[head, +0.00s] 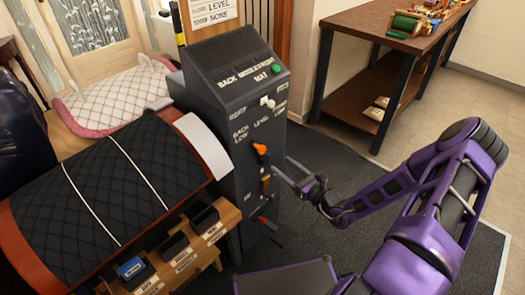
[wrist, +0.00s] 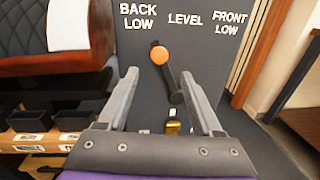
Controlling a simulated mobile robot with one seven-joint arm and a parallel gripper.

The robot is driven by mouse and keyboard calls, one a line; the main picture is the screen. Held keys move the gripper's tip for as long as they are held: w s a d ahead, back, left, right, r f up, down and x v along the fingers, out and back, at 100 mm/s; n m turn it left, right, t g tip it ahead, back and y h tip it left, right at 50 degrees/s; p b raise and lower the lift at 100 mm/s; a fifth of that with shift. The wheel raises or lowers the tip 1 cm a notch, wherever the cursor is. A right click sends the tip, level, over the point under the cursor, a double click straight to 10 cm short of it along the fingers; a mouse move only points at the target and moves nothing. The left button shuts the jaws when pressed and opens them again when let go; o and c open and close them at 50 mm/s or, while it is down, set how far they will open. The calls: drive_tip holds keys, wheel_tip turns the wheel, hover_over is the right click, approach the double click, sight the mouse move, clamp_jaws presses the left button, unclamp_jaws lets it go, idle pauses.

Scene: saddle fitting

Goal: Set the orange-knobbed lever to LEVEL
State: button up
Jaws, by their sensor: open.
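The lever's orange knob (head: 260,149) is on the front of the dark grey control box (head: 243,120). In the wrist view the orange knob (wrist: 159,55) sits on a black arm (wrist: 174,90) that leans up and left from its pivot, toward BACK LOW and left of the LEVEL label (wrist: 185,19). My gripper (head: 283,170) is in front of the box, below and right of the knob in the head view. In the wrist view my gripper (wrist: 160,74) is open and empty, its fingertips either side of the lever. Whether they touch it I cannot tell.
A brass-coloured part (wrist: 172,127) is below the lever, and a red handle (head: 262,219) sits lower on the box. A white switch (head: 267,102) is above. A quilted saddle form (head: 95,190) and small bins (head: 205,219) stand left. A workbench (head: 350,22) stands behind at right.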

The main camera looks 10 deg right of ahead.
sight(264, 150)
drive_tip(key=x, duration=1)
drive_tip(key=shift+w+a+b, duration=0.25)
drive_tip(key=shift+w+b, duration=0.1)
clamp_jaws()
drive_tip(key=shift+d, duration=0.15)
idle(0.7)
